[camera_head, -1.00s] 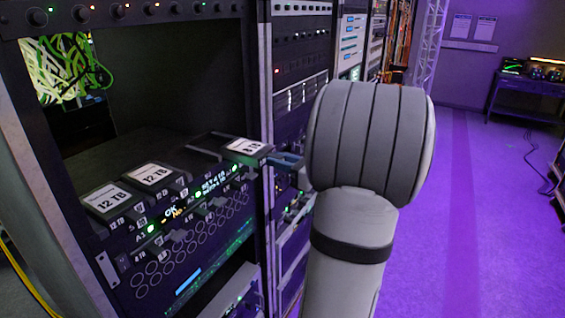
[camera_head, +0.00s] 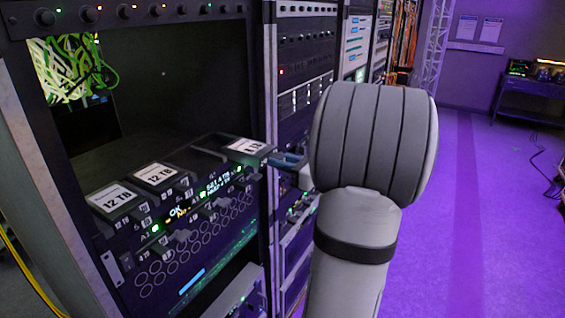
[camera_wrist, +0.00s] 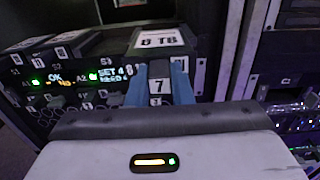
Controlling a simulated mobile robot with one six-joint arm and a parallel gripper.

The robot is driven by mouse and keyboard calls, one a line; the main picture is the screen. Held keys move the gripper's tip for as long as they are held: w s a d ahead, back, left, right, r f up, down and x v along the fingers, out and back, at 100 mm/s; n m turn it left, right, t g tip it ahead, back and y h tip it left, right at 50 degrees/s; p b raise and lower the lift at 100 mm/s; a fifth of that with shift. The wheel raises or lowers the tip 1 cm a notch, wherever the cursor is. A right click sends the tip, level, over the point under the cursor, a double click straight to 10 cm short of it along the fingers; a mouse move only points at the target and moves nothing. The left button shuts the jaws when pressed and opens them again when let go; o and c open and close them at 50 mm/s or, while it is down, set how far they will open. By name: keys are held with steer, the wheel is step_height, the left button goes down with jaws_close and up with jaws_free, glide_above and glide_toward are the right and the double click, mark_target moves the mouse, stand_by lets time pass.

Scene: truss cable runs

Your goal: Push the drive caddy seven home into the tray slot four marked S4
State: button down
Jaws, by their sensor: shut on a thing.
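Drive caddy seven (camera_head: 246,147) is a dark caddy with a white label on top. In the wrist view, its front handle (camera_wrist: 160,86) carries a "7" and its top label reads "8 TB". My gripper (camera_head: 289,160) has blue fingers, also seen in the wrist view (camera_wrist: 159,92), shut on this handle from both sides. The caddy is at the right end of the drive tray (camera_head: 190,240), partly in, with its front sticking out past the neighbouring fronts. The S4 mark is not readable; S1 and S3 marks show in the wrist view. My wrist hides part of the rack.
Two caddies labelled 12 TB (camera_head: 112,197) sit in the left slots. The tray's small display (camera_head: 213,187) shows "OK" and "SET 4" text. A rack post (camera_head: 270,80) stands close to the right of the caddy. Open purple floor (camera_head: 470,220) lies to the right.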

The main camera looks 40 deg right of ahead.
mark_target(249, 152)
steer(key=shift+x, duration=1.2)
steer(key=shift+x, duration=3)
steer(key=shift+w+a, duration=0.1)
steer(key=shift+w, duration=0.05)
steer(key=shift+w+a+b, duration=0.25)
steer(key=shift+w+b, duration=0.05)
steer(key=shift+w, duration=0.3)
steer(key=c, duration=1.2)
jaws_free()
steer(key=shift+s+f, duration=0.1)
steer(key=shift+s, duration=0.05)
